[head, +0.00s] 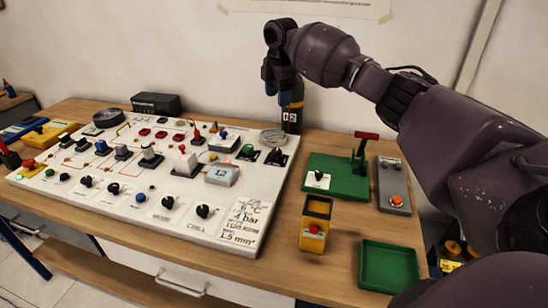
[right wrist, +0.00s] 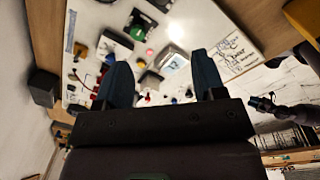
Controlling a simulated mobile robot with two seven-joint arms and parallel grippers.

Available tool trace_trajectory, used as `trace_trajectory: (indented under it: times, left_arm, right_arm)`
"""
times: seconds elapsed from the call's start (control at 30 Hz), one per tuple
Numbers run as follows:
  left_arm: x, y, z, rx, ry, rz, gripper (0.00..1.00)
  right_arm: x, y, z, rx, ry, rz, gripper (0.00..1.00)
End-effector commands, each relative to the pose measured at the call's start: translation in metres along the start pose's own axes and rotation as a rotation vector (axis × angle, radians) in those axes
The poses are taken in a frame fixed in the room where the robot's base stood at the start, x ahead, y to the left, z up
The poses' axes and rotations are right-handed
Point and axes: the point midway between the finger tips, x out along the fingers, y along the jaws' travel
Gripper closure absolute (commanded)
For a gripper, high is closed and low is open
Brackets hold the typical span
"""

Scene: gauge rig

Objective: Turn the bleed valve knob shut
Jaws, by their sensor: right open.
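Several black knobs sit on the white gauge panel (head: 85,205), among them a front-row knob (head: 203,211) and a back-right knob (head: 276,156). I cannot read which is the bleed valve knob. My right gripper (head: 279,86) is raised above the back right of the panel, touching no knob. In the right wrist view its two bluish fingers (right wrist: 162,80) are spread apart and empty, with the panel beyond. A dark arm end with a bluish tip, seemingly my left gripper (right wrist: 262,103), shows small at that view's right; its jaws are unclear.
A dark bottle (head: 292,117) stands behind the panel near my right gripper. Right of the panel are a green base with a red lever (head: 345,187), a yellow box (head: 315,222), a grey switch box (head: 392,180) and a green tray (head: 388,267).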

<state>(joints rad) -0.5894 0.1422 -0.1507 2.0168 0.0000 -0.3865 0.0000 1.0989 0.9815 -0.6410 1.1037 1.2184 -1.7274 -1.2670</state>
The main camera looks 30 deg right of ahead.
Motion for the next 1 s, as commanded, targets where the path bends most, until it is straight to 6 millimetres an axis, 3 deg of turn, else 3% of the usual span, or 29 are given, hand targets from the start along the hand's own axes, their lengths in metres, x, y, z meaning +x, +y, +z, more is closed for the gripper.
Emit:
trace_trajectory:
  times: [0.03, 0.1, 0.2, 0.53, 1.0]
  left_arm:
    - [0.007, 0.000, 0.026, 0.006, -0.031, 0.000, 0.57]
    - [0.009, -0.001, 0.039, 0.012, -0.048, 0.001, 0.57]
    - [0.013, 0.000, 0.043, 0.015, -0.047, 0.005, 0.57]
    - [0.021, 0.006, 0.036, 0.007, -0.031, 0.010, 0.57]
    - [0.024, 0.008, 0.042, 0.004, -0.040, 0.012, 0.57]
  right_arm:
    - [0.037, 0.000, 0.000, 0.000, -0.002, -0.029, 0.37]
    - [0.059, 0.000, 0.000, 0.001, -0.004, -0.047, 0.37]
    - [0.079, 0.000, 0.000, 0.001, -0.005, -0.064, 0.37]
    - [0.101, -0.001, 0.001, 0.001, -0.006, -0.073, 0.37]
    - [0.177, -0.006, 0.001, 0.001, -0.005, -0.073, 0.37]
